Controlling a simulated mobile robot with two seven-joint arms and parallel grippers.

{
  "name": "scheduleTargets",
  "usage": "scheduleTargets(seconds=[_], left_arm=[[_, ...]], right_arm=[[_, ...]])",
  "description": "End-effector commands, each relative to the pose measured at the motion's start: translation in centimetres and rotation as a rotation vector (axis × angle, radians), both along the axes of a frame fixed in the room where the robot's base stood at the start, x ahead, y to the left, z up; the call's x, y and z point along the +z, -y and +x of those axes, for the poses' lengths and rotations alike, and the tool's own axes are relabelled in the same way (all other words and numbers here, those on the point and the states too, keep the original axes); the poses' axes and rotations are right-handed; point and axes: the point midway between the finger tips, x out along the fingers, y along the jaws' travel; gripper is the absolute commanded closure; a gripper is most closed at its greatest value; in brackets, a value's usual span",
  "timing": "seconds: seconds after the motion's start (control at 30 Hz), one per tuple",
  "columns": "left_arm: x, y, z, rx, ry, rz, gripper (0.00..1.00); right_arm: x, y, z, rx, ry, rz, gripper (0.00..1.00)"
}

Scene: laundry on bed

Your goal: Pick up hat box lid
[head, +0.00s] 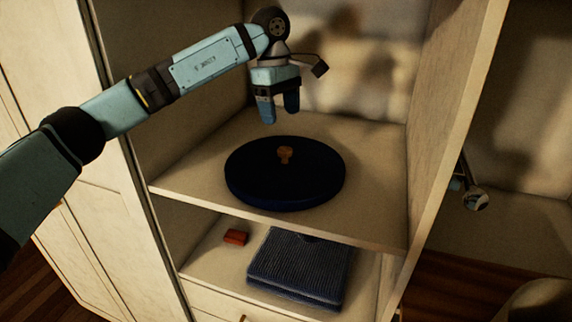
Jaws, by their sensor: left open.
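The hat box lid (253,181) is a round, dark blue disc with a small brown knob (285,154) at its centre. It lies flat on the upper shelf of an open wardrobe in the head view. My left gripper (279,115) points down above and behind the lid, a little left of the knob in the picture. Its fingers are apart and empty, and it does not appear to touch the lid.
The shelf (385,160) has free room around the lid. Wardrobe side walls stand close on both sides. The lower shelf holds a folded dark blue ribbed cloth (298,268) and a small red-orange block (236,237). Another compartment lies to the right.

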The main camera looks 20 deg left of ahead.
Motion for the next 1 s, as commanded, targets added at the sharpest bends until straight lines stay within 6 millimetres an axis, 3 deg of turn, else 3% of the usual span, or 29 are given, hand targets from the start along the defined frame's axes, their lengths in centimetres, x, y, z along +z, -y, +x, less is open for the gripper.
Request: scheduleTargets(seconds=[0.13,0.47,0.73,1.0], left_arm=[[-2.7,0.4,-0.2,0.0,-0.002,0.0,0.34],[-4.9,0.7,-0.5,0.0,-0.002,-0.001,0.34],[-8.7,1.3,-1.2,0.0,-0.002,-0.002,0.34],[-9.3,1.4,-1.3,-0.001,0.0,-0.002,0.34]], right_arm=[[0.0,0.0,0.2,0.002,0.002,-0.002,0.0],[0.7,0.1,0.8,0.0,0.017,-0.005,0.0],[1.5,0.3,0.9,0.001,0.029,-0.009,0.0],[1.2,0.3,0.7,0.002,0.028,-0.01,0.0]])
